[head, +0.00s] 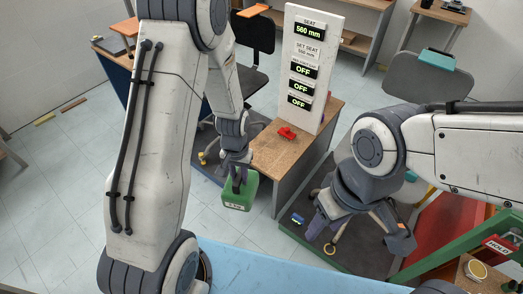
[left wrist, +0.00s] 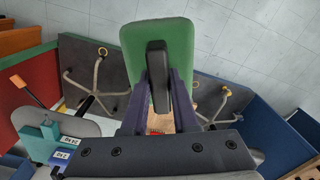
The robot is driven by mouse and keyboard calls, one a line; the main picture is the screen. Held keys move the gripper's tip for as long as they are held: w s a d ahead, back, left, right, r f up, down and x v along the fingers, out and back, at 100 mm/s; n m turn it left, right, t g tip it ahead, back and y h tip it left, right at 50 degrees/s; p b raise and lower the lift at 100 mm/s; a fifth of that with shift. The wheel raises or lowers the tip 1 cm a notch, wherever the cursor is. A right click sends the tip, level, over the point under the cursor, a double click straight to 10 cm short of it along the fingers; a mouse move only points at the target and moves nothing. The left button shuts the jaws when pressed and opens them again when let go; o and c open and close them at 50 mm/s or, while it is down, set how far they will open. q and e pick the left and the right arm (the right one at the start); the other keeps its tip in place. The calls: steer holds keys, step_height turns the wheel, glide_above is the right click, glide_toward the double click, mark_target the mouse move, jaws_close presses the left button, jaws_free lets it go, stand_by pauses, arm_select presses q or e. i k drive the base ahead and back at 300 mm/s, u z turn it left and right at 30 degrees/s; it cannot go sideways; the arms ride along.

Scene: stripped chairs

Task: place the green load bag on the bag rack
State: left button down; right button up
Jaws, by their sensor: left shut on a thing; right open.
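The green load bag (head: 240,193) hangs upright from my left gripper (head: 238,170) in the head view, in the air in front of a wood-topped desk. My right gripper (head: 365,232) is open and empty over a dark platform. I cannot tell for certain which structure is the bag rack; a green frame (head: 450,255) stands at the lower right.
A white display panel (head: 311,60) stands at the wood-topped desk (head: 275,155), with a red object (head: 287,133) beside it. A dark chair (head: 254,35) is behind, and a grey chair back (head: 430,78) is at the right. A blue surface (head: 270,268) lies in front. Floor is clear left of the bag.

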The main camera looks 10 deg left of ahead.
mark_target(281, 161)
steer(key=u, duration=0.65)
steer(key=i, duration=1.4)
steer(key=z, duration=0.65)
